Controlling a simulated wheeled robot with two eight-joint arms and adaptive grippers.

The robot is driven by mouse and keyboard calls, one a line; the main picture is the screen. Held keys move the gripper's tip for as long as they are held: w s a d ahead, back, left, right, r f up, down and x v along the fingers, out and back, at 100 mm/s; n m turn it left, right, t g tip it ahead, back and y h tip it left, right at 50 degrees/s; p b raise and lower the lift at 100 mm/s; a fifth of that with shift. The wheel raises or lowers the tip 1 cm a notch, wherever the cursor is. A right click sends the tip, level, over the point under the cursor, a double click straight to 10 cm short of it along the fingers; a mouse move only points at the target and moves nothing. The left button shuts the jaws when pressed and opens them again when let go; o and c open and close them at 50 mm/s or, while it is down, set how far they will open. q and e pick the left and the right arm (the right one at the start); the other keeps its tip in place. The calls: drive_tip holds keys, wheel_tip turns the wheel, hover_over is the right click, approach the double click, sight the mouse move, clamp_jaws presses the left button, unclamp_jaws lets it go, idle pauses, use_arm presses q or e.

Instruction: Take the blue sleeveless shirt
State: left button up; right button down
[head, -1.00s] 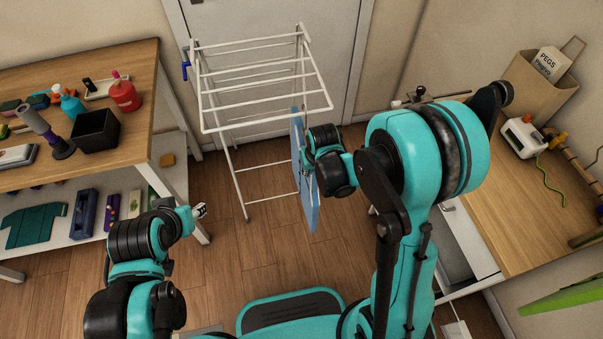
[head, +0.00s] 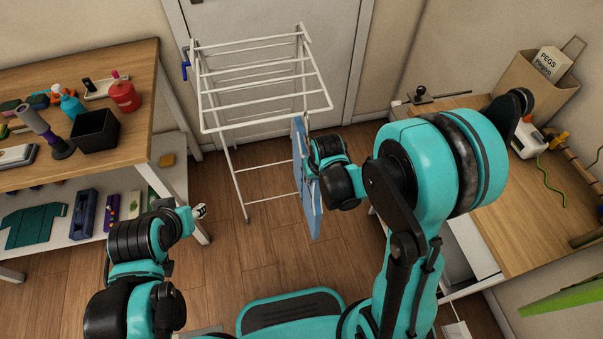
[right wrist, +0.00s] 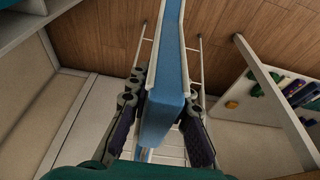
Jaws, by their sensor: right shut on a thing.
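The blue sleeveless shirt (head: 311,211) is a flat, light blue panel seen nearly edge-on, hanging upright at the right side of the white drying rack (head: 265,118). My right gripper (head: 311,172) is shut on it from the right. In the right wrist view the shirt (right wrist: 166,118) runs between the two dark fingers (right wrist: 165,112), with white rack bars behind it. Whether the shirt still touches the rack is unclear. My left gripper (head: 201,211) is at lower left, away from the shirt and near the table leg; its fingers are too small to read.
A wooden table (head: 140,80) at left holds bottles and a black bin (head: 95,130); a lower shelf carries a green folded garment (head: 36,227). A wooden counter (head: 500,215) with a paper bag (head: 540,85) stands at right. The floor (head: 255,255) around the rack is open.

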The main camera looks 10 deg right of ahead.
sight(318, 193)
drive_tip(key=shift+s, duration=2.35)
